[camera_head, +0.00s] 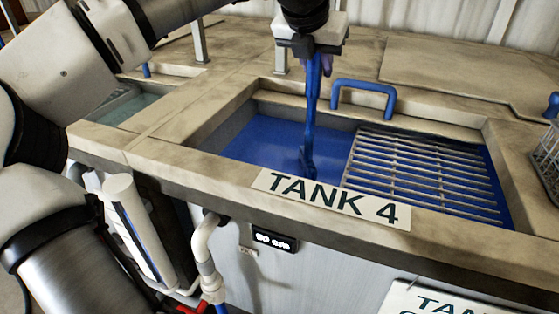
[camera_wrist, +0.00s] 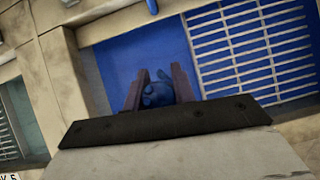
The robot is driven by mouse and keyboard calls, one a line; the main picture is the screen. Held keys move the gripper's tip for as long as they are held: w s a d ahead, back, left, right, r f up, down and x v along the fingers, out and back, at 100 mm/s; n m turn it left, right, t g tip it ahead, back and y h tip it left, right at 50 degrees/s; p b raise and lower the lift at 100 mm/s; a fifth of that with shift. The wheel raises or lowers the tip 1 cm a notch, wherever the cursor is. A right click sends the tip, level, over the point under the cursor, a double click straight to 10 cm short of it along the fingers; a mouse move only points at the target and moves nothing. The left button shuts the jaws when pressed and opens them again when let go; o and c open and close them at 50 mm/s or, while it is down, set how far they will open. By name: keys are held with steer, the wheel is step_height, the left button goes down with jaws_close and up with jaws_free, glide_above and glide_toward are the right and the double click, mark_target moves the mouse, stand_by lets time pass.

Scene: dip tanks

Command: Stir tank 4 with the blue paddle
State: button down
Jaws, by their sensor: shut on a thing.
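My gripper (camera_head: 314,48) is above tank 4 and is shut on the blue paddle (camera_head: 311,105). The paddle hangs nearly upright, and its lower end meets the blue liquid (camera_head: 262,145) in the open left part of the tank. How deep the tip goes is hard to tell. Tank 4 (camera_head: 218,122) has a stone-like rim and a white label (camera_head: 330,199) reading "TANK 4" on its front edge. In the wrist view the paddle's blue top (camera_wrist: 158,94) sits between the two fingers of my gripper (camera_wrist: 155,88).
A metal slatted grate (camera_head: 425,175) covers the right part of the tank, close to the paddle. A blue handle (camera_head: 363,92) rises from the back rim. Another tank with pale green liquid (camera_head: 128,104) is at left. A wire basket (camera_head: 548,160) stands at the right edge.

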steer(key=shift+w+d+r, duration=0.1)
steer(key=shift+w+d, duration=0.2)
steer(key=shift+w, duration=0.35)
steer(key=shift+w+a, duration=0.1)
steer(key=shift+a, duration=0.1)
steer(key=w+a+p, duration=0.4)
steer(key=w+a, duration=0.1)
steer(key=a, duration=0.6)
steer(key=s+a+b, duration=0.4)
steer(key=s+a, duration=0.1)
steer(key=s, duration=0.3)
steer(key=w+d, duration=0.1)
steer(key=d, duration=0.7)
steer(key=shift+d, duration=0.25)
step_height(320, 180, up, 20)
steer(key=p, duration=1.2)
steer(key=shift+r, duration=0.2)
